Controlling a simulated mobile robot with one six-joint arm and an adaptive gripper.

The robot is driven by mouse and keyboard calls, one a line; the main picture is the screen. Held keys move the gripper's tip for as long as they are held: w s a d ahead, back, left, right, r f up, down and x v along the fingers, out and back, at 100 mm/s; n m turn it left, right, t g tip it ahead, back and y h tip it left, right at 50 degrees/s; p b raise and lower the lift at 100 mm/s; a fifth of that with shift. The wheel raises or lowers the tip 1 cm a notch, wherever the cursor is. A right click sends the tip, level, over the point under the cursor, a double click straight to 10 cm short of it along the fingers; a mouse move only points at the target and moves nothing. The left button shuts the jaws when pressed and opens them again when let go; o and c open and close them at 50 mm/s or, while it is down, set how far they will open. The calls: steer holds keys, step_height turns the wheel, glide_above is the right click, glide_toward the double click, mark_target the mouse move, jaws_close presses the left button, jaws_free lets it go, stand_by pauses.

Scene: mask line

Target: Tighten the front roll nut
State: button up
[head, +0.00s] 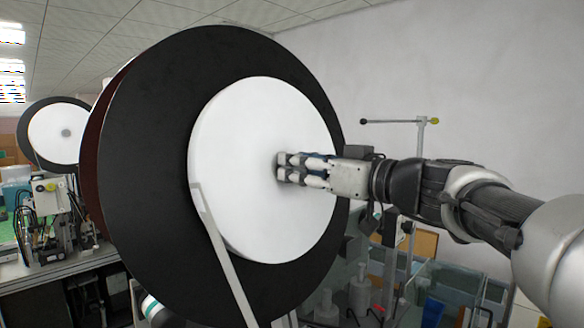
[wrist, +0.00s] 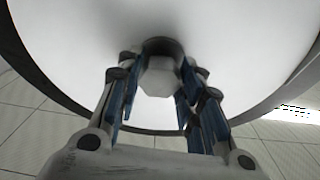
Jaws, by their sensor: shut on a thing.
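The front roll (head: 230,120) is a large white disc in front of a wide black flange, filling the middle of the head view. Its nut (wrist: 160,78) is a pale hexagonal piece at the disc's centre in the wrist view, set in a dark round recess or shadow. My gripper (head: 282,167) reaches in from the right to the disc's centre. In the wrist view its two blue-padded fingers (wrist: 158,90) stand on either side of the nut, shut on it. The fingers hide the nut in the head view.
A grey strut (head: 222,255) runs down across the front roll's lower part. A second, smaller roll (head: 60,133) stands at the far left above machinery (head: 48,225). A thin stand (head: 420,140) and clear-walled equipment (head: 455,290) are behind and below my arm at right.

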steer(key=shift+m, duration=0.3)
steer(key=shift+f+m+h+b, duration=0.1)
steer(key=shift+m+h+b, duration=0.2)
steer(key=shift+m+b, duration=0.75)
steer(key=m+b, duration=0.1)
steer(key=m, duration=0.2)
steer(key=shift+s+a+t+h, duration=0.1)
steer(key=shift+t+h, duration=0.3)
steer(key=m, duration=0.2)
steer(key=m+h+p, duration=0.1)
steer(key=m, duration=0.3)
steer(key=shift+a+r+h, duration=0.1)
steer(key=shift+r+h, duration=0.2)
steer(key=shift+r, duration=0.05)
steer(key=m+p, duration=0.3)
steer(key=m+h+p, duration=0.1)
steer(key=m+p, duration=0.2)
steer(key=m, duration=0.1)
steer(key=shift+r+g+h, duration=0.2)
steer(key=shift+g+h, duration=0.1)
steer(key=m+p, duration=0.3)
steer(key=p, duration=0.1)
steer(key=shift+g, duration=0.3)
steer(key=m+p, duration=0.3)
steer(key=shift+g, duration=0.4)
steer(key=shift+f, duration=0.15)
